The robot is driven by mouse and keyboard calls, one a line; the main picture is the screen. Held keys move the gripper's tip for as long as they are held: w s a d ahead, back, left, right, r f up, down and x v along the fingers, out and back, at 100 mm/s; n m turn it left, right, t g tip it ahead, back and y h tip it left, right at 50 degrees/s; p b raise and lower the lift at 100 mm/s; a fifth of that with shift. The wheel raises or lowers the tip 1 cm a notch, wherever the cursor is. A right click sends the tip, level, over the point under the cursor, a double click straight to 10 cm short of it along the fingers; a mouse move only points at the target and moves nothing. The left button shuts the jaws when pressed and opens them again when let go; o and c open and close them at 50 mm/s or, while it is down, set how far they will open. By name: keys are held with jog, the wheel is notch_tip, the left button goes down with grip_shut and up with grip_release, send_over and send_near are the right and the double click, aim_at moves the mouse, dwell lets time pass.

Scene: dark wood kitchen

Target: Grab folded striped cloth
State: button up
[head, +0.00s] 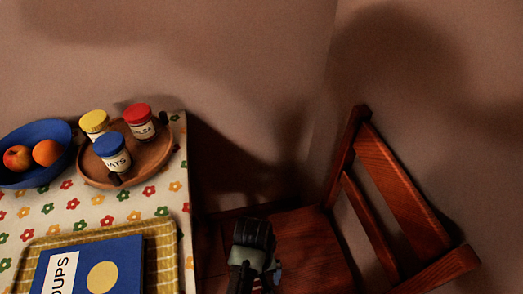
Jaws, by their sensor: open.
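My gripper (254,235), a dark shape at the bottom centre of the head view, is over the chair seat, right of the table. It is open, with nothing seen in it; its fingertips are hard to make out.
The table (130,204) has a flowered cover. A blue bowl (38,178) of fruit stands at the left. A round wooden tray (153,163) holds yellow (94,122), red (138,118) and blue-lidded (112,152) jars. A wooden chair (400,190) stands at the right, near the walls.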

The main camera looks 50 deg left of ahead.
jog(key=f+b, duration=0.1)
jog(key=f, duration=0.2)
jog(key=d+f+b, duration=0.1)
jog(key=f, duration=0.2)
jog(key=s+f+b, duration=0.1)
jog(key=f, duration=0.2)
jog(key=shift+d+f, duration=0.3)
jog(key=shift+f, duration=0.1)
jog(key=shift+w+r, duration=0.1)
jog(key=c, duration=1.3)
